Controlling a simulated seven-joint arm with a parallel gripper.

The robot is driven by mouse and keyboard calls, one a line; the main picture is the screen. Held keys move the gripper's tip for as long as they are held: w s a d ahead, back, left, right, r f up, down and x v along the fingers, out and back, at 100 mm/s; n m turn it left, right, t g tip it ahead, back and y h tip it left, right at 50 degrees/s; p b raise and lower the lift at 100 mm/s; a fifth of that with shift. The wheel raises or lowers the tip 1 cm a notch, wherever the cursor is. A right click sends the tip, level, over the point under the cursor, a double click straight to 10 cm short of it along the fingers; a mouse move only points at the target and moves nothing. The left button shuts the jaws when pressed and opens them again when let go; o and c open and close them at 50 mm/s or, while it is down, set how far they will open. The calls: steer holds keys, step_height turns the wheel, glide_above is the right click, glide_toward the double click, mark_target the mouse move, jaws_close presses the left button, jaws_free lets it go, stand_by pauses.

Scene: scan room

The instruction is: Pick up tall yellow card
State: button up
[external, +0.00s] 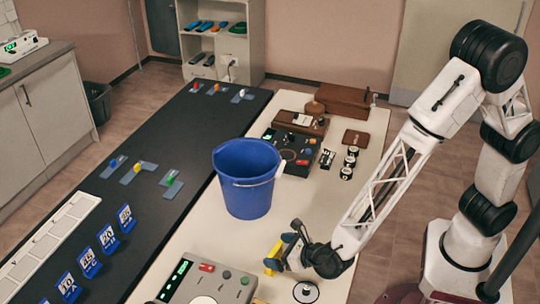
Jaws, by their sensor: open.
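A yellow upright piece (272,256), which may be the tall yellow card, shows beside my gripper at the front of the light table. My gripper partly covers it, so its full shape is hidden. My gripper (284,252) is low over the table, just right of the yellow piece, with its jaws open. I cannot tell whether the fingers are around the yellow piece or only beside it, or whether they touch it.
A blue bucket (246,178) stands behind my gripper. A grey device with a green display (207,284) is at the front left. Several blue numbered cards (108,240) stand on the dark table. A small round item (305,292) lies close in front.

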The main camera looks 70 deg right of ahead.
steer(key=shift+c, duration=0.3)
steer(key=c, duration=0.9)
steer(key=shift+r, duration=0.2)
steer(key=shift+r, duration=0.85)
steer(key=shift+s+r, duration=0.1)
steer(key=shift+r, duration=0.75)
steer(key=s+d+r, duration=0.1)
steer(key=s+d, duration=0.7)
steer(key=s, duration=0.5)
steer(key=shift+s+r, duration=0.15)
steer(key=shift+s, duration=0.15)
